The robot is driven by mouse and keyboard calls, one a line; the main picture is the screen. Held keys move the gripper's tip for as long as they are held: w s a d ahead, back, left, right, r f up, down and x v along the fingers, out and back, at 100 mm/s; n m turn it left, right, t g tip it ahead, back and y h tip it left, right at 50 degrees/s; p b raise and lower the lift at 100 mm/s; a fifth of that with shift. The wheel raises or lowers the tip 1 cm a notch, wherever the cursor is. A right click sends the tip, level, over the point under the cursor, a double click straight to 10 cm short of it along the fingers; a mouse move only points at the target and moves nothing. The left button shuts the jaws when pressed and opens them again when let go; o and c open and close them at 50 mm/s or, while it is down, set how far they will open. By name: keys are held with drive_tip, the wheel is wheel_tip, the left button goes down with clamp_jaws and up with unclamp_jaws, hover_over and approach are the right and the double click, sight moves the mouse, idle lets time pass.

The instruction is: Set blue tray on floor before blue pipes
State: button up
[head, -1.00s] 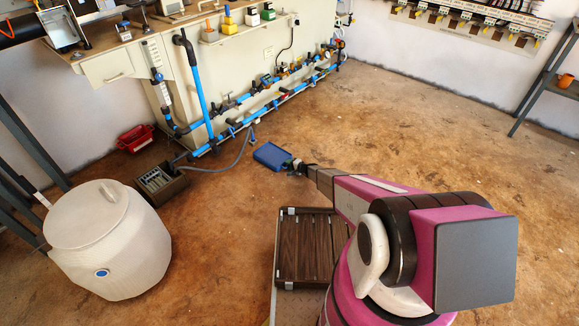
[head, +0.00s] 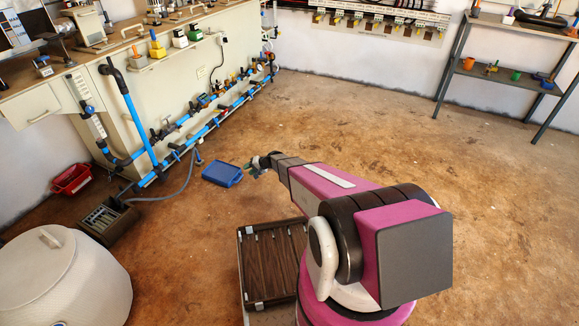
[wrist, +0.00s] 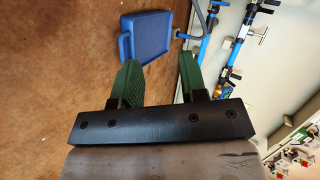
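The blue tray (head: 222,173) lies flat on the brown floor in front of the blue pipes (head: 205,130), near their foot. It also shows in the wrist view (wrist: 148,37), beyond my fingertips, with its handle side towards the left. My gripper (head: 252,167) is just right of the tray in the head view, with a small gap between them. In the wrist view my gripper (wrist: 160,62) has its two green fingers apart and nothing between them. The blue pipes (wrist: 232,65) run along the right of the wrist view.
A grey hose (head: 165,196) curves over the floor left of the tray. A shelf rack (head: 500,75) stands at the far right. The central floor is clear.

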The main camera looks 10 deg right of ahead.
drive_tip(key=s+d+r+n+g+h, duration=0.1)
drive_tip(key=s+d+r+h, duration=0.2)
drive_tip(key=s+r, duration=0.7)
drive_tip(key=s+d+r+n+g+h, duration=0.1)
drive_tip(key=s+d+r+h, duration=0.3)
drive_tip(key=s+d+r, duration=0.4)
drive_tip(key=s+d+r+n+g+h, duration=0.1)
drive_tip(key=s+d+r, duration=0.4)
drive_tip(key=s+r, duration=0.9)
drive_tip(key=s+g+h, duration=0.1)
drive_tip(key=s+h, duration=0.1)
drive_tip(key=s, duration=0.1)
drive_tip(key=shift+s+d+h, duration=0.2)
drive_tip(key=shift+s+h, duration=0.1)
